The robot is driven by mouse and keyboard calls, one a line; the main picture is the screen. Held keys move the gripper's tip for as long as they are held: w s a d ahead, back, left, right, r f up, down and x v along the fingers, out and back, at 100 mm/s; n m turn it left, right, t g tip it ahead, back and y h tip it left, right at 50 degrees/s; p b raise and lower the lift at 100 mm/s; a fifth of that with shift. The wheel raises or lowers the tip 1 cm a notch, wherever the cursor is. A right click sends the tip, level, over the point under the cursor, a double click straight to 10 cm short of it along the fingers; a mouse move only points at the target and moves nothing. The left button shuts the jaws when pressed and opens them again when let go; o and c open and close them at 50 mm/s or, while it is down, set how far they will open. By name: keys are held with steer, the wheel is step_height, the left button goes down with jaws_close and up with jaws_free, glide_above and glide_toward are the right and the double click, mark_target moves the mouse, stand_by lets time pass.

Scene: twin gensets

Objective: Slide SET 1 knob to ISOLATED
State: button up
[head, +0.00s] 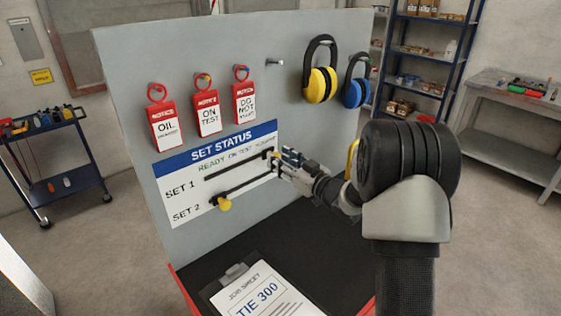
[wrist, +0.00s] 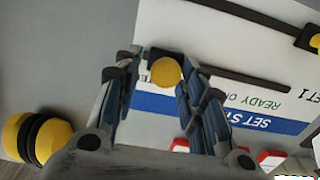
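The SET STATUS board (head: 182,165) is on the grey panel, with two dark slots. The SET 1 knob (wrist: 166,72) is a yellow ball on a black slider. It sits at the end of the SET 1 slot (wrist: 245,78) farthest from the SET 1 label, under the last heading, which my fingers partly cover. My gripper (head: 277,160) is at the right end of that slot. In the wrist view its fingers (wrist: 160,70) stand open on both sides of the knob, with a gap on the left; right-side contact is unclear. The SET 2 knob (head: 224,203) is at its slot's left end.
Red notice tags (head: 207,112) hang above the board. Yellow earmuffs (head: 320,82) and blue earmuffs (head: 355,92) hang to the right. A clipboard (head: 258,290) lies on the black shelf below. Space before the board's left half is clear.

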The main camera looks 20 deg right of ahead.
steer(key=shift+o, duration=0.9)
steer(key=shift+a, duration=0.1)
steer(key=v, duration=1.2)
